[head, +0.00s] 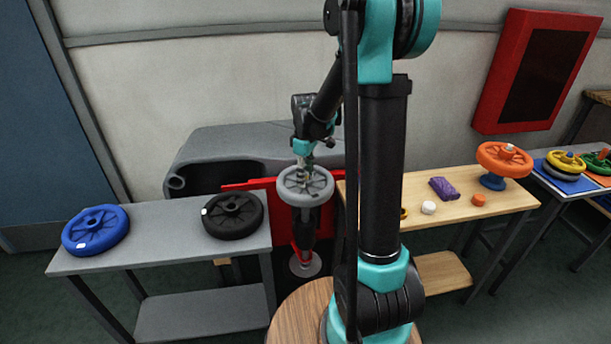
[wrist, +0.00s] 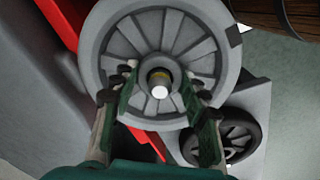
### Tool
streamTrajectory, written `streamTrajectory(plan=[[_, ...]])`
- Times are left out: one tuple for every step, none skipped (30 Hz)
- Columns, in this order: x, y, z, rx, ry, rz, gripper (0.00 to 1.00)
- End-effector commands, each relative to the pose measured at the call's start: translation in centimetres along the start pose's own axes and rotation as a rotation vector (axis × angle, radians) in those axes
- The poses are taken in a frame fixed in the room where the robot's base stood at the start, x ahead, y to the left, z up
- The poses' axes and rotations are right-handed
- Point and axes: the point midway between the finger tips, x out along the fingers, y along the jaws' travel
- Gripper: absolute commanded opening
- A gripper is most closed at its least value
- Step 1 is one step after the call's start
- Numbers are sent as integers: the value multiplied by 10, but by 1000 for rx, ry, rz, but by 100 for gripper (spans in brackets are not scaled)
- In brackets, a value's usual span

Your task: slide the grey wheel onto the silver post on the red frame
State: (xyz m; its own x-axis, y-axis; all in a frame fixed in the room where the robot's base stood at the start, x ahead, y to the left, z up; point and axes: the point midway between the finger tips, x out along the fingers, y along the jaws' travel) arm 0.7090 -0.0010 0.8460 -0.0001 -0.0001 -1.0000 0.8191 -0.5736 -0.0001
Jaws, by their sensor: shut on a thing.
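The grey wheel (head: 306,187) lies about flat above the red frame (head: 263,184), under my gripper (head: 307,170). In the wrist view my gripper (wrist: 159,82) has a finger on each side of the hub of the grey wheel (wrist: 206,48) and is shut on it. A bright silver round end (wrist: 159,91) with a brass-coloured ring shows in the hub's bore; it looks like the tip of the silver post. The wheel hides the rest of the post, so I cannot tell how far down the wheel sits. Red frame parts (wrist: 60,24) show beside the wheel.
A grey bench (head: 165,235) at left bears a blue wheel (head: 96,230) and a black wheel (head: 233,215). A wooden bench (head: 440,212) at right bears an orange wheel (head: 505,159) and small items. A round wooden table (head: 293,318) stands in front.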

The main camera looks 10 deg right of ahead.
Motion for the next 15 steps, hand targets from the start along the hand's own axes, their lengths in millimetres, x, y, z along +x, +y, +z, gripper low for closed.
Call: streamTrajectory(plan=[[0, 0, 0, 0, 0, 0, 0], [0, 0, 0, 0, 0, 0, 0], [0, 0, 0, 0, 0, 0, 0], [0, 0, 0, 0, 0, 0, 0], [0, 0, 0, 0, 0, 0, 0], [0, 0, 0, 0, 0, 0, 0], [0, 0, 0, 0, 0, 0, 0], [0, 0, 0, 0, 0, 0, 0], [0, 0, 0, 0, 0, 0, 0], [0, 0, 0, 0, 0, 0, 0], [0, 0, 0, 0, 0, 0, 0], [0, 0, 0, 0, 0, 0, 48], [0, 0, 0, 0, 0, 0, 52], [0, 0, 0, 0, 0, 0, 55], [0, 0, 0, 0, 0, 0, 60]])
